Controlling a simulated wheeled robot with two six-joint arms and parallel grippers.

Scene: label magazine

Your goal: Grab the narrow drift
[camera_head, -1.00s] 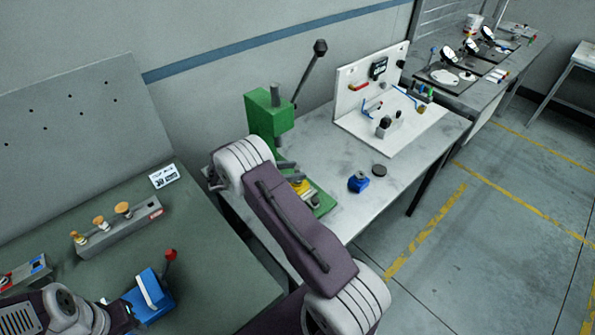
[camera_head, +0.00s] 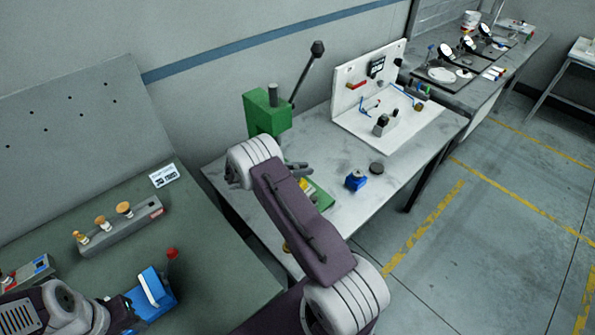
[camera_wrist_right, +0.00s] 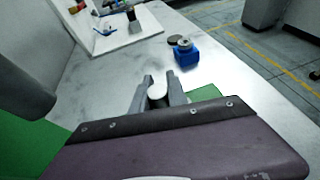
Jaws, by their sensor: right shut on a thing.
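My right gripper (camera_head: 300,168) is beside the green press (camera_head: 268,112), above its base. In the right wrist view its two fingers (camera_wrist_right: 157,92) are closed around a pale, round-ended piece (camera_wrist_right: 157,89). This piece may be the narrow drift, but its lower part is hidden and I cannot tell its full shape. In the head view my right arm hides much of the press base and a yellow part (camera_head: 305,185) on it. My left arm is at the lower left; its gripper (camera_head: 132,308) is beside a blue fixture, and its fingers cannot be made out.
A blue block (camera_head: 356,180) and a dark disc (camera_head: 376,168) sit on the grey table right of the press. A white tool board (camera_head: 350,98) stands behind. The blue fixture (camera_head: 152,290) and a rack (camera_head: 125,232) of wooden-knobbed tools are on the green table.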

